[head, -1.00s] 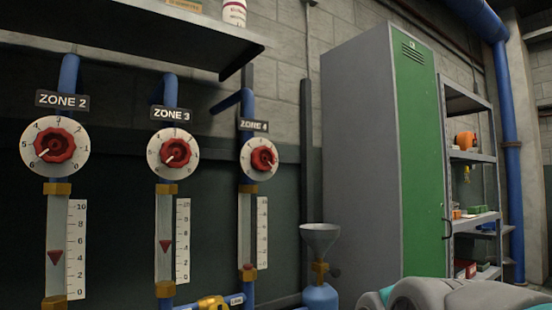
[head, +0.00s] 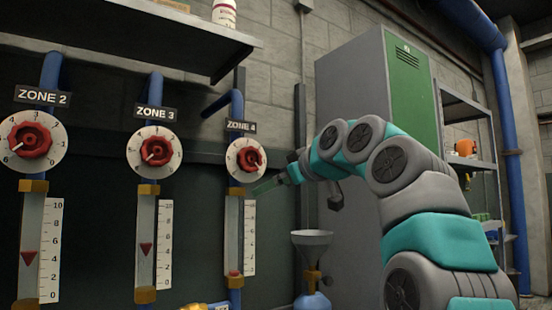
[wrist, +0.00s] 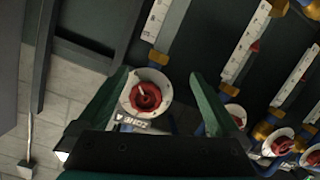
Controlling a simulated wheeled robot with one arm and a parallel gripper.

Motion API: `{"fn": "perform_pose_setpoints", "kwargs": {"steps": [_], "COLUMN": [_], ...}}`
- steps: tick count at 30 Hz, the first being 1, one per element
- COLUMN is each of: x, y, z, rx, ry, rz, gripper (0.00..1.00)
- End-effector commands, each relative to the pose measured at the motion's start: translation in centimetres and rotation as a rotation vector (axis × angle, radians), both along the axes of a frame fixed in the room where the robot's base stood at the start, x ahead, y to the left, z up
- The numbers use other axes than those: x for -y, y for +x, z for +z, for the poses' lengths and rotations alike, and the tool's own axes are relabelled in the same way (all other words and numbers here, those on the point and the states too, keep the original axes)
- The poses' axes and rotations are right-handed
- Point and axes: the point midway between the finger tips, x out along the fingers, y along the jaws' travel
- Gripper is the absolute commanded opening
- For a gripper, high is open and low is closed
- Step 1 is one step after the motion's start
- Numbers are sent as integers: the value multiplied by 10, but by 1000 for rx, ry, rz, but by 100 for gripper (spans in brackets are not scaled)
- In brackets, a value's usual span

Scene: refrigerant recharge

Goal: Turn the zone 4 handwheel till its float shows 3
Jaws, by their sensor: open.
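The red zone 4 handwheel (head: 249,159) sits on a white numbered dial under the ZONE 4 sign (head: 240,126). Below it is the zone 4 sight tube, whose red float (head: 234,274) rests low, near the 0 end of the scale (head: 249,236). My gripper (head: 266,186) is just right of and below the handwheel in the head view, apart from it as far as I can tell. In the wrist view, turned upside down, the handwheel (wrist: 146,96) shows between the spread fingers of my gripper (wrist: 161,74), nearer the left finger. The fingers are open and empty.
The zone 3 handwheel (head: 156,151) and zone 2 handwheel (head: 30,141) are on the left. A shelf (head: 150,40) overhangs the dials. A funnel (head: 312,240) on a blue cylinder stands below right, near a grey and green cabinet (head: 350,80).

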Motion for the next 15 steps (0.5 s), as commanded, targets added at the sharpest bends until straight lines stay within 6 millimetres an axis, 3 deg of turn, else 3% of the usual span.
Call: {"fn": "perform_pose_setpoints", "kwargs": {"steps": [3,6,15], "x": [-2,-2,-3], "y": [-1,-5,-10], "z": [31,48,69], "rx": [132,211,298], "ry": [-7,-16,-25], "rz": [16,23,29], "gripper": [100,100,100]}}
